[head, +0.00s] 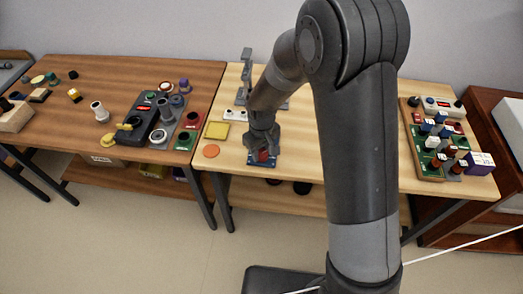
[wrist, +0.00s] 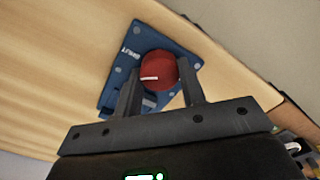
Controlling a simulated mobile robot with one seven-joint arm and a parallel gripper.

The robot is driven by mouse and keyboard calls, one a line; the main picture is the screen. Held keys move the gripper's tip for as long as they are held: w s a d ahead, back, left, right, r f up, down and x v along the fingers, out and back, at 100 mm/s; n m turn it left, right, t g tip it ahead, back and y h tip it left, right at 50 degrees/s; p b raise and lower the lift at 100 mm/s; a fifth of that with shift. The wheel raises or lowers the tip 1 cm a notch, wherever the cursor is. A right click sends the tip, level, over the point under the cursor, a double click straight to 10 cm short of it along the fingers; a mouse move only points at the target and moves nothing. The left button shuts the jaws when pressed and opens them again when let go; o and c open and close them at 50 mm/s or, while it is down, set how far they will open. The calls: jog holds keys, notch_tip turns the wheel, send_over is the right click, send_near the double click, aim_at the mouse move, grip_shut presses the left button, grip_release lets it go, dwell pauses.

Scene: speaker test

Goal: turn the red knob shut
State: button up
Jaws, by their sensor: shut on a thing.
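The red knob (wrist: 158,71) sits on a blue plate (wrist: 121,82) with light markings, seen in the wrist view. A white line shows on the knob's face. My gripper (wrist: 156,80) is shut on the knob, one finger on each side of it. In the head view the red knob (head: 263,156) shows only in part below my gripper (head: 262,146), and the blue plate (head: 254,160) lies near the front edge of the light table. The far side of the knob is hidden in the head view.
A yellow square (head: 217,130) and an orange disc (head: 211,151) lie left of the plate. A board of several coloured blocks (head: 410,140) is at the right. The darker table (head: 60,125) at left holds many small items. The light table's edge is close to the plate.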

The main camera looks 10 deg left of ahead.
aim_at(261, 152)
jog(key=o, duration=1)
notch_tip(261, 152, up, 11)
jog(key=shift+f, duration=0.1)
dwell(0.5)
